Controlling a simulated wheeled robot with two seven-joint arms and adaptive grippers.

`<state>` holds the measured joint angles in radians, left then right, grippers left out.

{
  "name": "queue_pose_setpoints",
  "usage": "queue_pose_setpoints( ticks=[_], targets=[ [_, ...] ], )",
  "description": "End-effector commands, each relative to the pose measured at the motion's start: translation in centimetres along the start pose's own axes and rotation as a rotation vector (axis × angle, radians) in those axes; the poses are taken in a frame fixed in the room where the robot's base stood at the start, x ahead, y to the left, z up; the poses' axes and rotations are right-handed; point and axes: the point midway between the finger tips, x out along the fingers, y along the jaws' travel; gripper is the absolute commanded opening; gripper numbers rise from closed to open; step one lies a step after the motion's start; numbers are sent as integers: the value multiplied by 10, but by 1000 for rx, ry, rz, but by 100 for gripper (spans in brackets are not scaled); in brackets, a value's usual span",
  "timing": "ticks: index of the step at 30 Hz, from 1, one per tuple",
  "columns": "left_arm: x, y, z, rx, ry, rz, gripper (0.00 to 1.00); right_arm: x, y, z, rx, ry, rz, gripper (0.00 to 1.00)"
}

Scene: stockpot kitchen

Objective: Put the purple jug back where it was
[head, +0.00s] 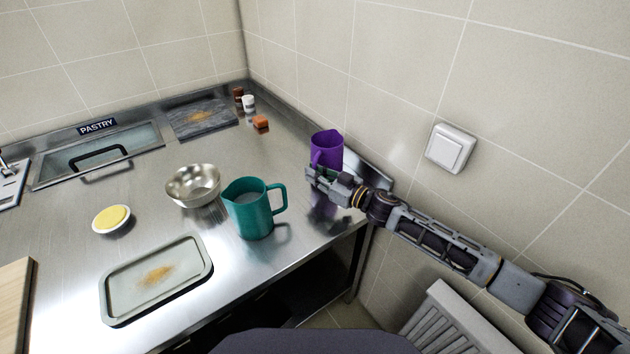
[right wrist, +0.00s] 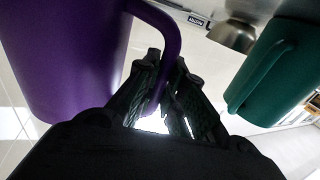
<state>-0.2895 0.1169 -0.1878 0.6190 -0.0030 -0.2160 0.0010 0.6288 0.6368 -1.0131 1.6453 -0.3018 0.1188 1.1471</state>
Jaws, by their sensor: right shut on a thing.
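The purple jug (head: 327,146) is upright at the right end of the steel counter, close to the wall, in the head view. My right gripper (head: 313,176) is in front of it. In the right wrist view the purple jug (right wrist: 65,55) fills the upper left, and my right gripper (right wrist: 160,108) is shut on its handle. The jug's lower part is hidden behind the gripper in the head view, so I cannot tell whether its base touches the counter. My left gripper is not in view.
A teal jug (head: 252,210) stands left of my right gripper, beside a steel bowl (head: 193,184). A tray (head: 119,306), a dish of yellow stuff (head: 111,219), a slate board (head: 203,118) and small jars (head: 249,106) are also on the counter. A wall switch (head: 451,149) is at right.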

Motion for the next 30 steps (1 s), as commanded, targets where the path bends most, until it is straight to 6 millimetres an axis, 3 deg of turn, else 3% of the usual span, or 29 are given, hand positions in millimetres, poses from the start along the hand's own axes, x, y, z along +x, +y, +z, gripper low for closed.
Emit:
queue_pose_setpoints(
  ticks=[16, 30],
  targets=[
    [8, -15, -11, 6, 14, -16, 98, 0, 0, 8, -2, 3, -1, 0],
    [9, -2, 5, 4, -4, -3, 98, 0, 0, 16, -2, 3, -1, 0]
  ],
)
